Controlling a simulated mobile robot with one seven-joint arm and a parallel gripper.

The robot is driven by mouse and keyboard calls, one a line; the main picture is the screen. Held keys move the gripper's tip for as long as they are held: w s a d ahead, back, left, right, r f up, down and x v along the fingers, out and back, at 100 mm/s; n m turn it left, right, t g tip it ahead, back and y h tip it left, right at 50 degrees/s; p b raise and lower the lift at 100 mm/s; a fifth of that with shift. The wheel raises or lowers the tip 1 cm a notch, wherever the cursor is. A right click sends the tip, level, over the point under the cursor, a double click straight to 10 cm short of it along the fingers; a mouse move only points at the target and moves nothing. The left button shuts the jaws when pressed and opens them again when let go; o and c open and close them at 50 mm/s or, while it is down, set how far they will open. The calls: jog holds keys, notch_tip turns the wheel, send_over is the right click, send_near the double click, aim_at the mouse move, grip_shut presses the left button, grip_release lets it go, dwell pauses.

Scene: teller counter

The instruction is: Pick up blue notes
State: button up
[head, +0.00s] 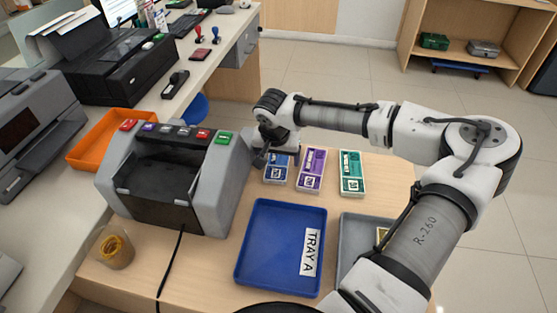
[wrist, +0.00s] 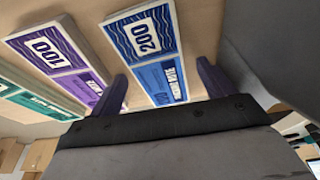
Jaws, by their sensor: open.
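The blue notes (head: 276,172) are a flat stack on the wooden counter, left of the purple notes. In the wrist view the blue stack (wrist: 153,38) shows "200" and a wavy pattern. My gripper (wrist: 163,70) is open, with one dark purple finger on each side of the blue stack's near part. Whether the fingers are level with the stack or above it, I cannot tell. In the head view my arm's end hangs over the far part of the blue notes and hides it; the fingertips there are hard to make out.
Purple notes (head: 311,172) lie close to the right, with green notes (head: 352,174) beyond. A grey note counter (head: 215,185) stands close on the left. A blue tray (head: 265,240) marked TRAY A lies in front, beside a grey tray (head: 352,232) partly behind my arm.

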aim_at(277, 161)
jog(key=c, duration=1.1)
jog(key=shift+r, duration=0.1)
jog(key=r, duration=1)
jog(key=r+b, duration=0.1)
jog(key=r, duration=0.9)
jog(key=shift+a, duration=0.2)
